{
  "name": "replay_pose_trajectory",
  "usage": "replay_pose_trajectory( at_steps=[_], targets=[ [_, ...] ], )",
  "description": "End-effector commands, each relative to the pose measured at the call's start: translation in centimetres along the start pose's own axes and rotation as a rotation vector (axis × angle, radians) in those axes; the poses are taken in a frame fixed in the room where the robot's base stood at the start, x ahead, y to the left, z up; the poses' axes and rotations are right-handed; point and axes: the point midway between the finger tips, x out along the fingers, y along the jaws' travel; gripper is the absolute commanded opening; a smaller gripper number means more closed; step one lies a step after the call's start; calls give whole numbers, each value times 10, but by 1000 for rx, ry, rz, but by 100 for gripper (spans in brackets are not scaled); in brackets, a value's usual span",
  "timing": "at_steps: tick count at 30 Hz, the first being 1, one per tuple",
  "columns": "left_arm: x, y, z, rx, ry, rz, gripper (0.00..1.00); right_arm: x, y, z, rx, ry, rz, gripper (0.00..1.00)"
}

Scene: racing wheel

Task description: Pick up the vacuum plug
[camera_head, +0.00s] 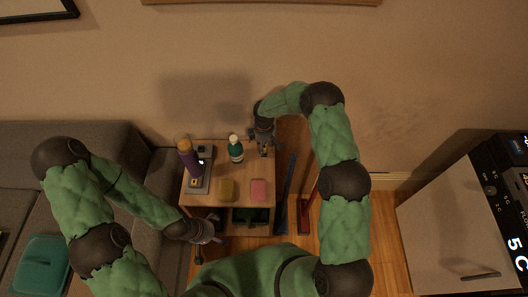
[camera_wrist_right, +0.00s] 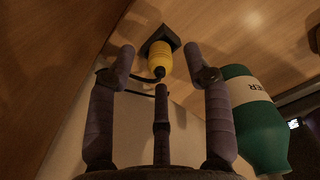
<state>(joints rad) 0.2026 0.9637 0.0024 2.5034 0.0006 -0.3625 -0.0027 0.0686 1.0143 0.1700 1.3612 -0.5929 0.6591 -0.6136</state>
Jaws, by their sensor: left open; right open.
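A yellow plug (camera_wrist_right: 159,62) with a square black base shows in the right wrist view, against a wooden surface. A dark cord runs from its near end. My right gripper (camera_wrist_right: 164,70) is open, and its fingers spread to either side of the plug in that view; no contact is visible. In the head view the right gripper (camera_head: 265,145) hangs at the back right corner of the small wooden table (camera_head: 209,210); I cannot make out the plug there. My left gripper (camera_head: 214,236) is open and empty in front of the table.
A green bottle (camera_head: 236,150) stands left of the right gripper; it is close beside a finger in the wrist view (camera_wrist_right: 256,122). A purple bottle (camera_head: 188,160), yellow sponge (camera_head: 227,190) and pink sponge (camera_head: 259,190) are on the table. A sofa (camera_head: 90,148) stands left.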

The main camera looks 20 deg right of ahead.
Motion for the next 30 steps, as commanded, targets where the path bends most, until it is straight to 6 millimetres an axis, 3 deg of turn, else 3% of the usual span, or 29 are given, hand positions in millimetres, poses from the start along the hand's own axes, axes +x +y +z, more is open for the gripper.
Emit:
replay_pose_trajectory(
  at_steps=[3, 11, 17, 30],
  targets=[
    [6, -2, 0, 0, 0, 0, 99, 18, 0, 0, 0, 0, -1, 51],
    [5, -2, 0, 0, 0, 0, 99, 20, 0, 0, 0, 1, 0, 51],
    [5, -2, 0, 0, 0, 0, 99, 20, 0, 0, 0, 0, 0, 0],
    [4, -2, 0, 0, 0, 0, 99, 18, 0, 0, 0, 1, 0, 0]
  ],
)
